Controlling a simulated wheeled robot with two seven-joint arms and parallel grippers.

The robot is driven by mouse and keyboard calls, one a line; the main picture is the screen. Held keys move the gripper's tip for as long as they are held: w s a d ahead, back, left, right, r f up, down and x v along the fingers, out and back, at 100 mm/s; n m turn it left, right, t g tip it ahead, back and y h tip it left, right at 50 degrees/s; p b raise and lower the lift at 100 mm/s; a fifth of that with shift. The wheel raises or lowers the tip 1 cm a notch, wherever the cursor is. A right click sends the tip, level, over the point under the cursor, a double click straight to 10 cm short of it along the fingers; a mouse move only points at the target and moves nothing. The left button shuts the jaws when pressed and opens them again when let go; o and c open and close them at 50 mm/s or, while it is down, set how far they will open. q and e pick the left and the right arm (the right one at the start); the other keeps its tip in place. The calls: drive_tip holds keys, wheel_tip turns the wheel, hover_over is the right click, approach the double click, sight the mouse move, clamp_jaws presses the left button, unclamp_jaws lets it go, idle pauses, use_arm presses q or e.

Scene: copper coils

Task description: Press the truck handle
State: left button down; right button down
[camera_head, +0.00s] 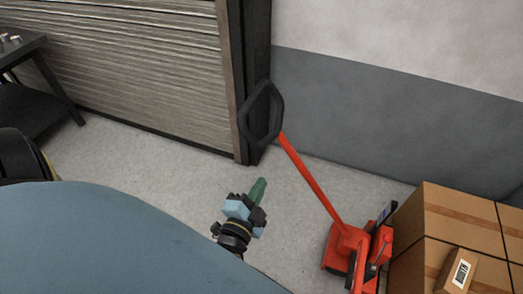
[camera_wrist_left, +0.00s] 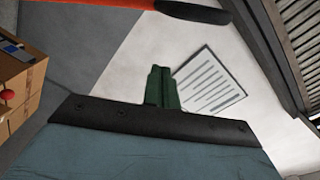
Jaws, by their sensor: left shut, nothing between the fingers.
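The truck handle (camera_head: 262,113) is a black loop at the top of a red-orange shaft (camera_head: 309,180) that leans up and left from the red truck base (camera_head: 352,250). My left gripper (camera_head: 259,186) has green fingers, is shut and empty, and sits below the handle in the picture, apart from it. In the left wrist view the shut green fingers (camera_wrist_left: 161,88) show at the middle. The red shaft (camera_wrist_left: 95,3) and a black part of the handle (camera_wrist_left: 195,12) cross the top edge there. My right gripper is not in view.
Stacked cardboard boxes (camera_head: 440,215) stand right of the truck. A slatted shutter (camera_head: 130,65) and dark post are behind the handle. A dark table (camera_head: 22,48) is at far left. Grey floor (camera_head: 150,160) is open between.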

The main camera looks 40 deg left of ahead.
use_arm(q)
drive_tip(key=shift+a+r, duration=0.2)
drive_tip(key=shift+r, duration=0.35)
drive_tip(key=w+a+f+b, duration=0.1)
drive_tip(key=w+a, duration=0.4)
drive_tip(key=w, duration=0.5)
drive_tip(key=shift+a+f, duration=0.4)
